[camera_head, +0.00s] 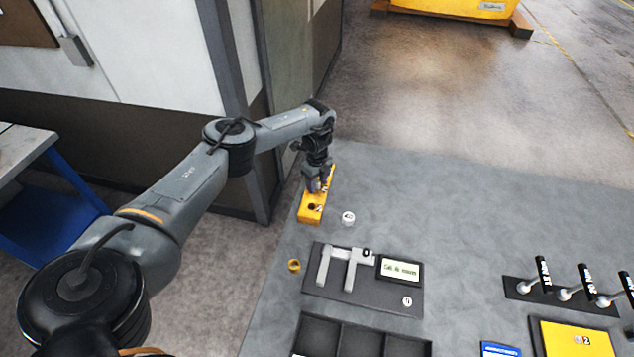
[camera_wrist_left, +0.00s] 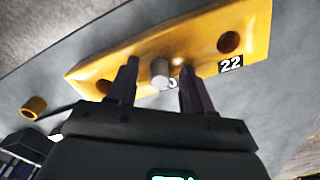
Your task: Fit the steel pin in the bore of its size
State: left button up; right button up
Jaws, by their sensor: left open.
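The yellow bored block (camera_head: 312,207) lies near the left edge of the grey table. In the left wrist view the block (camera_wrist_left: 200,40) shows an open bore at each end, the right one beside a label "22". The steel pin (camera_wrist_left: 160,73) stands at the block's middle, where a label is mostly hidden. It seems to sit in the middle bore, but how deep I cannot tell. My left gripper (camera_head: 318,187) is over the block; in the wrist view its open fingers (camera_wrist_left: 156,88) stand on either side of the pin, apparently apart from it. My right gripper is not in view.
A small white round piece (camera_head: 348,218) and a brass ring (camera_head: 294,266) lie near the block. A caliper with display (camera_head: 399,269) lies on a dark pad. A dark compartment tray (camera_head: 386,331) is in front. Black-handled tools (camera_head: 564,293) and a yellow plate (camera_head: 557,345) are at right.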

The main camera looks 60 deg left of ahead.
aim_at(317, 182)
pick_arm(q)
notch_tip(317, 182, up, 9)
jog(key=shift+r+p, duration=0.1)
jog(key=shift+p, duration=0.4)
jog(key=shift+r, duration=0.7)
